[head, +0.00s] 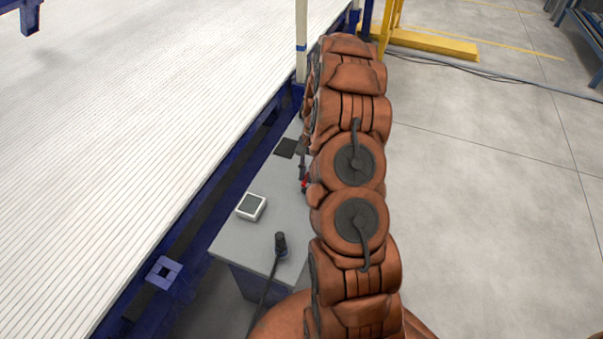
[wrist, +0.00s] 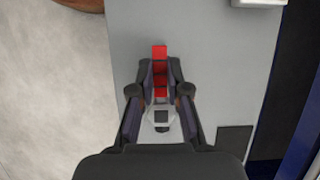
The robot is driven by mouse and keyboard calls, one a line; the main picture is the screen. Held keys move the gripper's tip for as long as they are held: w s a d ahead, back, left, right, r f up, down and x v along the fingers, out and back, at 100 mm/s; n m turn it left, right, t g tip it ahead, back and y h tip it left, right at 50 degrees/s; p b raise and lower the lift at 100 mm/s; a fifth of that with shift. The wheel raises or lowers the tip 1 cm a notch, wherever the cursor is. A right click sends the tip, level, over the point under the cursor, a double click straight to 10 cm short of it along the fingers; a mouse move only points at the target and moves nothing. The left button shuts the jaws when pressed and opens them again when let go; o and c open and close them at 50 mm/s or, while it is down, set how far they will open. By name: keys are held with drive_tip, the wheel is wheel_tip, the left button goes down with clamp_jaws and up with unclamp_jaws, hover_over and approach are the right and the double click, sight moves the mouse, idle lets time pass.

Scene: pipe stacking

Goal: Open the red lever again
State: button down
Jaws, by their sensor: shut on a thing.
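The red lever (wrist: 160,53) shows in the wrist view, pointing up the picture from a pale base (wrist: 155,122) with a dark square on the grey cabinet top. My gripper (wrist: 160,80) has its two fingers on either side of the lever and is shut on it. The fingers hide part of the lever's sides. In the head view a small bit of red (head: 304,184) shows at the left edge of my arm, which hides most of the lever and the gripper.
The grey cabinet (head: 228,240) carries a white box (head: 251,206), a black joystick (head: 281,244) with a cable, and a dark flat square (head: 286,148). A blue-framed bed of white pipes (head: 130,120) lies to the left. Open concrete floor (head: 480,200) lies to the right.

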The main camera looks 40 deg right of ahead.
drive_tip(key=shift+w+d+r, duration=0.1)
drive_tip(key=shift+w+d, duration=0.05)
drive_tip(key=shift+d, duration=0.05)
drive_tip(key=c, duration=1.4)
unclamp_jaws()
drive_tip(key=shift+c, duration=0.2)
drive_tip(key=o, duration=0.3)
drive_tip(key=shift+a, duration=0.1)
drive_tip(key=v, duration=1.2)
drive_tip(key=shift+a, duration=0.1)
